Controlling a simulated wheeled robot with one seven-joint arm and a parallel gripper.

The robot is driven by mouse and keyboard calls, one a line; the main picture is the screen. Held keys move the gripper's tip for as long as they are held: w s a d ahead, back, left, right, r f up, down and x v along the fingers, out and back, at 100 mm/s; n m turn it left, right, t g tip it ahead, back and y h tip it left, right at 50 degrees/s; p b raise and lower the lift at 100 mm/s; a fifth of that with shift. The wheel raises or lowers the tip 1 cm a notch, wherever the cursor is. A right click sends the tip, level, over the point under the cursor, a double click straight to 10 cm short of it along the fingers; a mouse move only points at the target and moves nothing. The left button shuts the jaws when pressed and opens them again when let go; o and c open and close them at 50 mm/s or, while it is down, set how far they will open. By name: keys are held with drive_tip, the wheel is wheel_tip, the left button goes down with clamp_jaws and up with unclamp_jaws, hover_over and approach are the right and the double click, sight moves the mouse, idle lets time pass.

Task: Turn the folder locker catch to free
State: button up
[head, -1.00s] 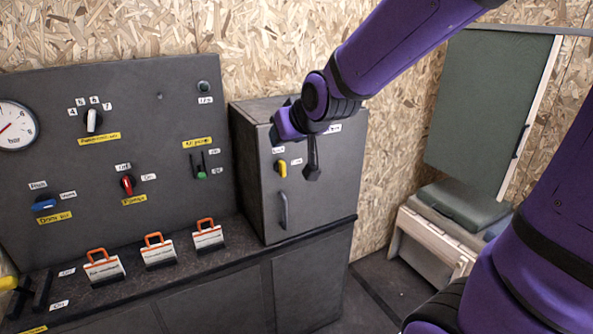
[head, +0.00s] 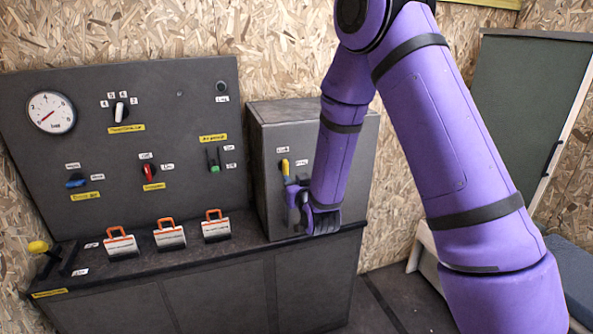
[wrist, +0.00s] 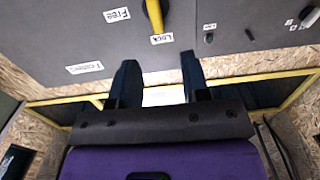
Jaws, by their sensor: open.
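The folder locker (head: 290,132) is a dark grey cabinet on the bench. Its yellow catch (head: 285,167) points up at the Lock label (head: 282,150); the Free label (head: 302,162) is to its right. In the wrist view, which is upside down, the catch (wrist: 155,17) points at the Lock label (wrist: 162,39), with the Free label (wrist: 117,15) to the left. My gripper (wrist: 158,60) is open and empty; its two dark fingers are apart, with the catch beyond their tips and roughly between them. In the head view my arm hides part of the locker door.
A panel (head: 200,105) with a gauge (head: 52,113), knobs and switches stands left of the locker. Several orange-handled padlock-like blocks (head: 170,236) sit on the bench in front of it. A green board (head: 525,110) stands at the right. The floor right of the bench has some free room.

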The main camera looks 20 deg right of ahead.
sight(287, 168)
drive_tip(key=w, duration=0.7)
drive_tip(key=w+f, duration=0.1)
drive_tip(key=w, duration=0.2)
drive_tip(key=shift+w+d, duration=0.2)
clamp_jaws()
